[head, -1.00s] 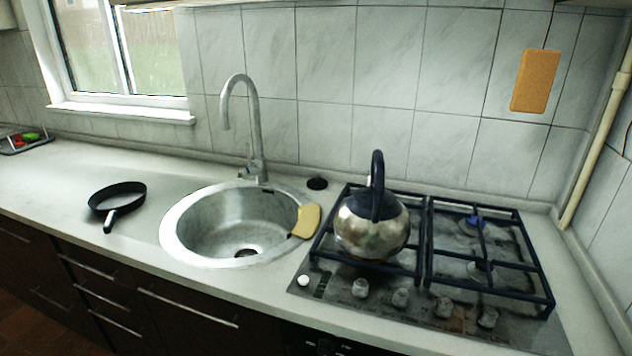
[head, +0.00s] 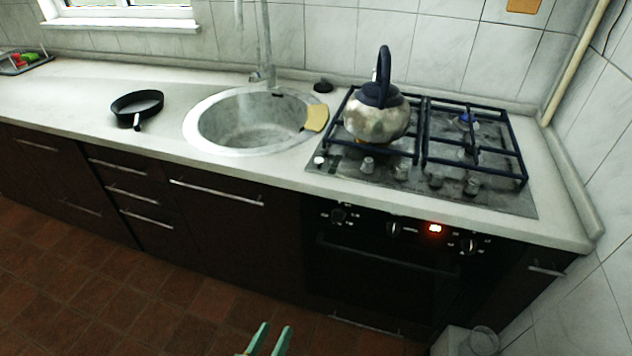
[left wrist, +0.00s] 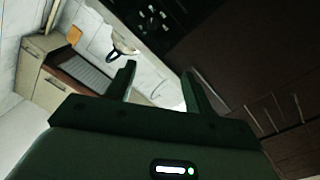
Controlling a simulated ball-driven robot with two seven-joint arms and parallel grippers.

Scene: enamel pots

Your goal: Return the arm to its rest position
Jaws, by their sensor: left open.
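My left gripper (head: 267,340) shows at the bottom edge of the head view, low in front of the dark cabinets and over the tiled floor. Its two green fingers are apart with nothing between them. In the left wrist view the open fingers (left wrist: 160,85) also show empty, with the kitchen seen tilted behind them. The gripper is well away from the kettle (head: 377,118), which stands upright on the left side of the gas hob (head: 520,200). My right gripper is in neither view.
A round sink (head: 195,135) with a yellow cloth or sponge (head: 316,117) on its rim is set in the counter. A black pan (head: 138,104) stands left of it. An oven (head: 390,265) is below the hob. A pale bin-like object (head: 452,342) stands at bottom right. Floor (head: 130,310) at left is clear.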

